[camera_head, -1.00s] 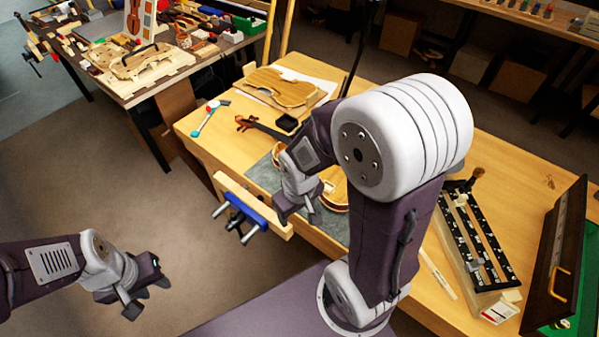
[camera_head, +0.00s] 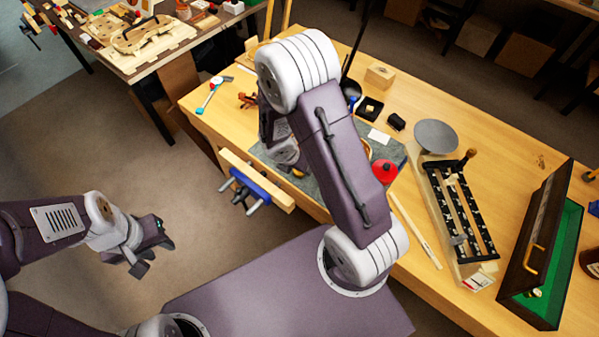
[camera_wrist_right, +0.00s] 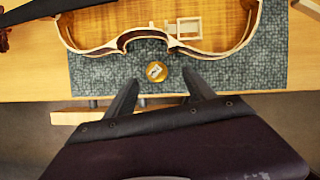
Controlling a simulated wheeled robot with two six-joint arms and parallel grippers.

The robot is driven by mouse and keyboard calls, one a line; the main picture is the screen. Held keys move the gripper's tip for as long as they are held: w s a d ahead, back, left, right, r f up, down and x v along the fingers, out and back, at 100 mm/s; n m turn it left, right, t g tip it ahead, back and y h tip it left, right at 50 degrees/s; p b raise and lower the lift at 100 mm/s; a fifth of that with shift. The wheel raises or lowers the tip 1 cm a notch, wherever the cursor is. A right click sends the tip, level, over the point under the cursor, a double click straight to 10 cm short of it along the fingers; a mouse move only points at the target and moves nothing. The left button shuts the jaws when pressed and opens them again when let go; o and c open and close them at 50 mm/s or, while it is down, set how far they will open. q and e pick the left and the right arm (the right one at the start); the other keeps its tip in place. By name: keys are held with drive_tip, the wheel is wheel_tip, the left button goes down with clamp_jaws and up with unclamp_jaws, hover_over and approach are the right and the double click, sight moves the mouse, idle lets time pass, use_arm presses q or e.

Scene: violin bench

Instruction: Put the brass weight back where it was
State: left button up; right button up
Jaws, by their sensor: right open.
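The brass weight (camera_wrist_right: 156,71) is a small round disc in the right wrist view. It lies on the grey-green mat (camera_wrist_right: 228,75), just off the near edge of a violin body (camera_wrist_right: 215,35). My right gripper (camera_wrist_right: 160,80) is open and empty. Its two fingers stand apart, with the weight showing between and just beyond their tips; the height gap cannot be judged. In the head view my right arm hides that gripper and most of the violin. My left gripper (camera_head: 152,252) looks open and empty, off the bench at the left, over the floor.
A balance with a grey pan (camera_head: 436,136) and black rails (camera_head: 462,212) stands right of the mat. A green-lined case (camera_head: 555,262) is open at the far right. A red item (camera_head: 384,172) and small black tray (camera_head: 370,108) are nearby. A blue vise (camera_head: 245,187) juts from the front edge.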

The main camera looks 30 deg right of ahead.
drive_tip(key=shift+w+d+f, duration=0.15)
drive_tip(key=shift+f, duration=0.3)
drive_tip(key=x, duration=0.2)
drive_tip(key=b+x, duration=0.1)
drive_tip(key=x, duration=0.1)
drive_tip(key=shift+w+a+f, duration=0.15)
drive_tip(key=shift+w+a, duration=0.05)
drive_tip(key=shift+a, duration=0.1)
drive_tip(key=shift+w+d+f, duration=0.2)
drive_tip(key=shift+f, duration=0.15)
drive_tip(key=shift+r, duration=0.1)
clamp_jaws()
